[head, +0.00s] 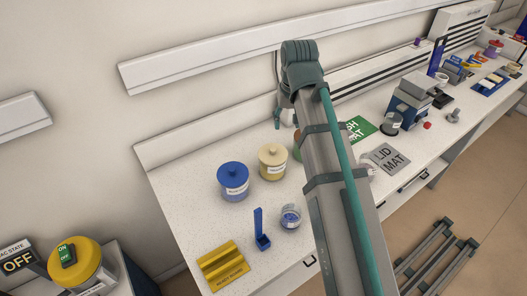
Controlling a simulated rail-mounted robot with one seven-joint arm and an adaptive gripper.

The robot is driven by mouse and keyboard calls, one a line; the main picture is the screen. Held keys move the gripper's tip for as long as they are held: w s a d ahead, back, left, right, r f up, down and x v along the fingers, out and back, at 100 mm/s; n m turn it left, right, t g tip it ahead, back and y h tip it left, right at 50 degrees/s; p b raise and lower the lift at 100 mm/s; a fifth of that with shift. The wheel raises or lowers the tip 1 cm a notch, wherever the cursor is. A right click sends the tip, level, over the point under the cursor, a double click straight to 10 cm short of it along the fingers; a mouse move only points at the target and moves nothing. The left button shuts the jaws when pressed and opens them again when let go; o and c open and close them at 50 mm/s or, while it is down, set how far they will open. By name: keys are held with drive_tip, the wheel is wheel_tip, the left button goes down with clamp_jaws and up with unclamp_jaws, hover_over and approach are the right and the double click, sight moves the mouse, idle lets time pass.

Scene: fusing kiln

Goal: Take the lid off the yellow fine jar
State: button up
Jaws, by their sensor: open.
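A pale yellow jar (272,168) with a label stands on the white bench, left of my arm. Its knobbed lid (272,153) is on it. The label is too small to read. The end of my arm is mostly hidden behind my own arm link. A small dark teal part of my gripper (278,117) shows above and behind the jar, apart from it. It is open, with no object seen in it. A grey lid mat (385,159) lies flat on the bench, right of my arm, its visible part bare.
A blue lidded jar (234,183) stands left of the yellow one; another jar (297,152) is mostly hidden by my arm. A glass dish (290,218), blue scoop stand (261,232) and yellow ready board (222,267) are in front. A green mat (359,128) and grey-blue device (407,105) lie right.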

drive_tip(key=s+a+r, duration=0.1)
drive_tip(key=s+a, duration=0.1)
drive_tip(key=a, duration=0.1)
drive_tip(key=p, duration=0.2)
hover_over(273, 149)
drive_tip(key=shift+n, duration=0.4)
drive_tip(key=shift+s+d+f, duration=0.1)
drive_tip(key=shift+f, duration=1.25)
drive_tip(key=shift+s+d+f, duration=0.1)
drive_tip(key=shift+f, duration=1.25)
drive_tip(key=shift+a+f+p, duration=0.1)
drive_tip(key=shift+f+p, duration=0.25)
drive_tip(key=shift+f, duration=0.5)
drive_tip(key=shift+w+f+p, duration=0.1)
drive_tip(key=shift+f+p, duration=0.4)
drive_tip(key=shift+f, duration=1.2)
drive_tip(key=shift+c, duration=0.3)
drive_tip(key=c, duration=0.9)
